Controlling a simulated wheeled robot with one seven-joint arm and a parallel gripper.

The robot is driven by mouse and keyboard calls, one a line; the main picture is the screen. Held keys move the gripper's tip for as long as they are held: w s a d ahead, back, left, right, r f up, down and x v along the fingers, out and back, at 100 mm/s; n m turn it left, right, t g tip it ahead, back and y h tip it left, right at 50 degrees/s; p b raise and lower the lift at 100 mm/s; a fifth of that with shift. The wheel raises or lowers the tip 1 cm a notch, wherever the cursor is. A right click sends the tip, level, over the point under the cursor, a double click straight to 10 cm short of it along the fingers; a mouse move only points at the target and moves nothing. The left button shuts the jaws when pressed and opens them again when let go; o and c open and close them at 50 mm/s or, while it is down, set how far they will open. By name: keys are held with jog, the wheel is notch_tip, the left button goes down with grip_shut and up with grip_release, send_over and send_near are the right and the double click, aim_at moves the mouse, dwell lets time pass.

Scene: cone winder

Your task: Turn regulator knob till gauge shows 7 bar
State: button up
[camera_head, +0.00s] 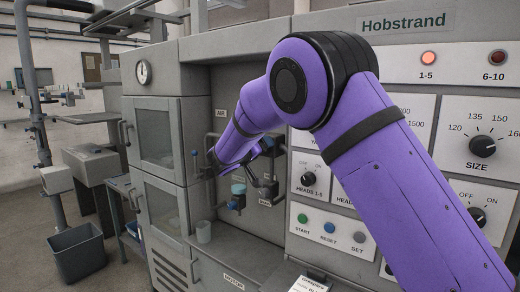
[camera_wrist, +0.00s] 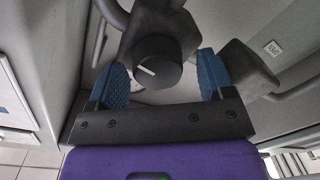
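The regulator knob (camera_wrist: 155,60) is black and round with a white pointer line, in the upper middle of the wrist view. My gripper (camera_wrist: 164,80) is open, with one blue fingertip left of the knob and the other right of it. The fingers stand apart from the knob's sides, with a gap visible on each. A pale dial edge (camera_wrist: 133,84), perhaps the gauge, shows below the knob; its reading is hidden. In the head view my purple arm reaches to the pipework below the AIR label (camera_head: 221,114), and hides most of the regulator.
Pipes and a grey block surround the knob closely in the wrist view. In the head view a blue-topped fitting (camera_head: 238,188) hangs below my arm's end.

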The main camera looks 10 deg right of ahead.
jog(key=shift+r, duration=0.1)
jog(key=v, duration=1)
jog(key=shift+s+a, duration=0.25)
jog(key=shift+s, duration=0.1)
jog(key=shift+a, duration=0.1)
